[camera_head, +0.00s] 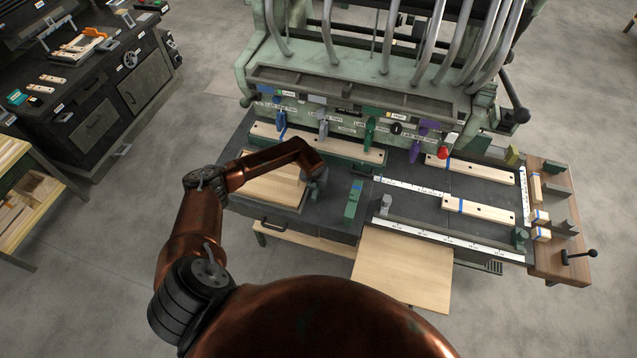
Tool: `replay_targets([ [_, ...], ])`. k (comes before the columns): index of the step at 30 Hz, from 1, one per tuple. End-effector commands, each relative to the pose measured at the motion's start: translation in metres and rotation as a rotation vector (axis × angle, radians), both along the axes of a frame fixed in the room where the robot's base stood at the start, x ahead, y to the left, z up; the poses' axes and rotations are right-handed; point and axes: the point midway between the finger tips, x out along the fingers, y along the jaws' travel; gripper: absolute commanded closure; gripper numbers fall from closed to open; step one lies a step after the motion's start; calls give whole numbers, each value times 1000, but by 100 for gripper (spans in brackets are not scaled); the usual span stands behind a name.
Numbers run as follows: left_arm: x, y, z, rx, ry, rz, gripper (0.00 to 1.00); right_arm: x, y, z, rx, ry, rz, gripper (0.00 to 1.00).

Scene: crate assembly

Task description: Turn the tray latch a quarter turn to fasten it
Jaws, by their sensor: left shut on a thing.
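The tray (234,205) is a dark frame on the left part of the bench and holds a pale wooden panel (262,194). My left arm reaches over it from the left. My left gripper (314,188) points down at the tray's right edge and is shut on the tray latch. The latch is hidden under the gripper and wrist, so its angle cannot be told. My right gripper is out of view.
A green block (353,203) stands just right of the gripper. Pale slats with blue bands (478,209) lie on the right half of the bench beside white rulers (410,186). A green machine (345,75) with hoses rises behind. A light board (403,268) juts out in front.

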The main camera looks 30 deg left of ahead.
Motion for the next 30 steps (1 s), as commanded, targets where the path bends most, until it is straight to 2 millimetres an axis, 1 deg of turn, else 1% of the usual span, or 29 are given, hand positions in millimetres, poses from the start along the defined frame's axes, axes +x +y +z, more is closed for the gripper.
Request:
replay_targets([
  [1,0,-1,3,-1,1,33,100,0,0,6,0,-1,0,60],
  [5,0,-2,3,-1,1,153,100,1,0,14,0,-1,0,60],
  [9,1,-2,3,-2,1,328,100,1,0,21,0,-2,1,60],
  [14,1,0,2,1,1,511,100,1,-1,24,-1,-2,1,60],
  [18,1,0,1,0,-1,563,100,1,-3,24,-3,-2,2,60],
  [26,1,-1,1,-2,0,581,100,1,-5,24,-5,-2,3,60],
  [29,1,-2,1,-2,1,687,100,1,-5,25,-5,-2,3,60],
  [30,1,-2,1,-1,1,752,100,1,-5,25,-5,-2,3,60],
])
